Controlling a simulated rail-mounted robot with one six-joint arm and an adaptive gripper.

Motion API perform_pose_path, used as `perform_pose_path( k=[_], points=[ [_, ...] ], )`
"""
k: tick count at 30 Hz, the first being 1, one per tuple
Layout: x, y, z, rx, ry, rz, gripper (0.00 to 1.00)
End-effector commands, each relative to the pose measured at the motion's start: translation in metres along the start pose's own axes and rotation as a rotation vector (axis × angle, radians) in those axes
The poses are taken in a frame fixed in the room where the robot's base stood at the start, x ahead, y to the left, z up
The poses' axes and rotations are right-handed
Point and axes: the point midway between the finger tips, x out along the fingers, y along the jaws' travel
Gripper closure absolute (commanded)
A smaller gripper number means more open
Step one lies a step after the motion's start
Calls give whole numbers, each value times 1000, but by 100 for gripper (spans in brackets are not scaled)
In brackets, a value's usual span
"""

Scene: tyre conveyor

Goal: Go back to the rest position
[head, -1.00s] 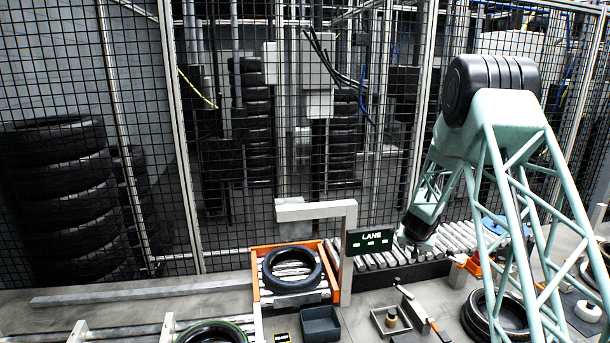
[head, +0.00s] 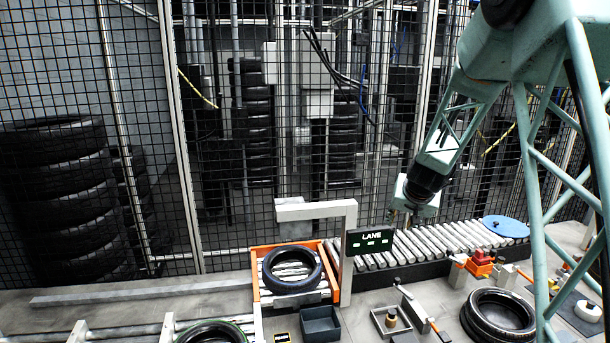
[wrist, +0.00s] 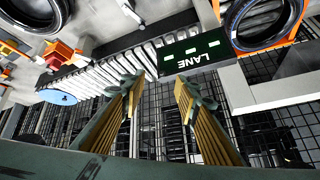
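My gripper (wrist: 158,88) shows in the wrist view with its two fingers well apart and nothing between them. In the head view the end of my arm hangs above the roller conveyor (head: 440,238), behind the LANE sign (head: 370,241); the fingers are too small there to make out. The sign also shows upside down in the wrist view (wrist: 193,54), beyond the fingertips. A black tyre (head: 292,269) lies on rollers in an orange-sided frame (head: 257,282), apart from my gripper.
A grey gantry post (head: 347,255) stands beside the sign. More tyres lie at the front right (head: 498,314) and front left (head: 212,332). A blue disc (head: 506,227) lies at the conveyor's far right. A mesh fence (head: 230,150) closes off the back. A dark bin (head: 320,323) stands in front.

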Motion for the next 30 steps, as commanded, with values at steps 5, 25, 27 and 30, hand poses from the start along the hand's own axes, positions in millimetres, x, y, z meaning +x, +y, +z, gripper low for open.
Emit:
perform_pose_path(
  k=[5,25,27,30],
  points=[
    [-42,-14,6,-19,-17,-25,71],
    [-186,-43,51,-93,-93,-89,71],
    [-201,-45,57,-100,-100,-94,71],
    [-221,-46,67,-113,-111,-100,71]
  ],
)
